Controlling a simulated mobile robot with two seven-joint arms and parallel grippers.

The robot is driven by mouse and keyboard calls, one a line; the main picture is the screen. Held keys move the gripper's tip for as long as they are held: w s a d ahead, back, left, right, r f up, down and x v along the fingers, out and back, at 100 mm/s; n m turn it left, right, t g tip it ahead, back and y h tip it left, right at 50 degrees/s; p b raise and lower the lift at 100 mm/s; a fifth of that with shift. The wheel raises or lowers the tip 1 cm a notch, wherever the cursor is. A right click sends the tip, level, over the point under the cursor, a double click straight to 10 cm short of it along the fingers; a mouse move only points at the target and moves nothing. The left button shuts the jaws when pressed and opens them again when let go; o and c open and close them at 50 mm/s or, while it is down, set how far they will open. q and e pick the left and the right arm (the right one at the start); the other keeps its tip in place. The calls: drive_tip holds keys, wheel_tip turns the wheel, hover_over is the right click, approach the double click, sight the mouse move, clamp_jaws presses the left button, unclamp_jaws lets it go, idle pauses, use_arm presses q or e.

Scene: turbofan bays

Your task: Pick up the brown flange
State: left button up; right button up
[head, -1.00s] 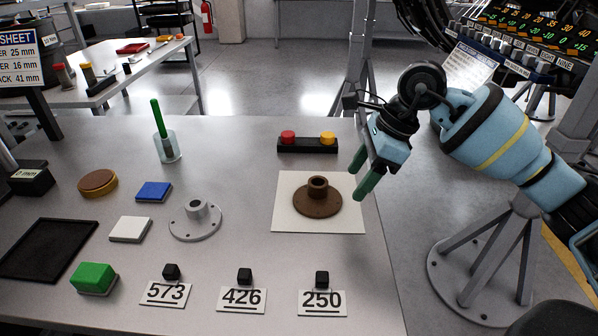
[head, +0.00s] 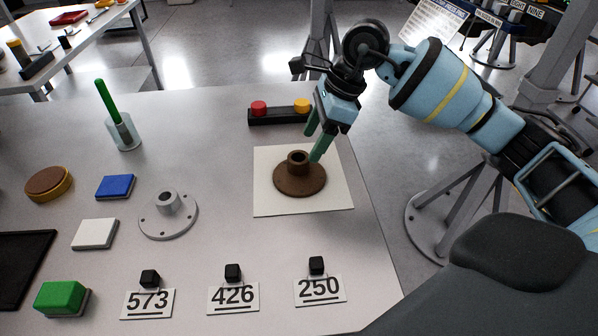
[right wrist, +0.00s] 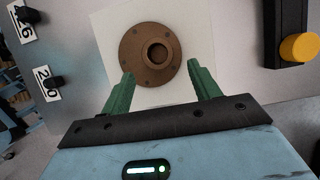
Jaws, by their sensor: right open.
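The brown flange (head: 300,178), a round disc with a raised hollow hub, lies flat on a white sheet (head: 330,205) near the table's right side. In the right wrist view the flange (right wrist: 136,64) shows from above, with holes around its rim. My right gripper (head: 316,145) is just behind and to the right of the hub in the head view, with green fingers pointing down. In the right wrist view its fingers (right wrist: 160,78) are spread apart with nothing between them, at the flange's near edge. My left gripper is not in view.
A grey flange (head: 168,218) lies left of the sheet. A black box with red and yellow buttons (head: 280,116) stands behind it. Number cards 573, 426 and 250 (head: 319,290) with black knobs line the front. A green block (head: 60,297) is at left.

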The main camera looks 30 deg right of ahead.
sight(301, 154)
drive_tip(key=shift+a+x, duration=0.15)
drive_tip(key=shift+x, duration=1.15)
drive_tip(key=shift+a+x, duration=0.15)
drive_tip(key=shift+x, duration=1.1)
drive_tip(key=shift+w+r, duration=0.1)
drive_tip(key=shift+r, duration=0.1)
clamp_jaws()
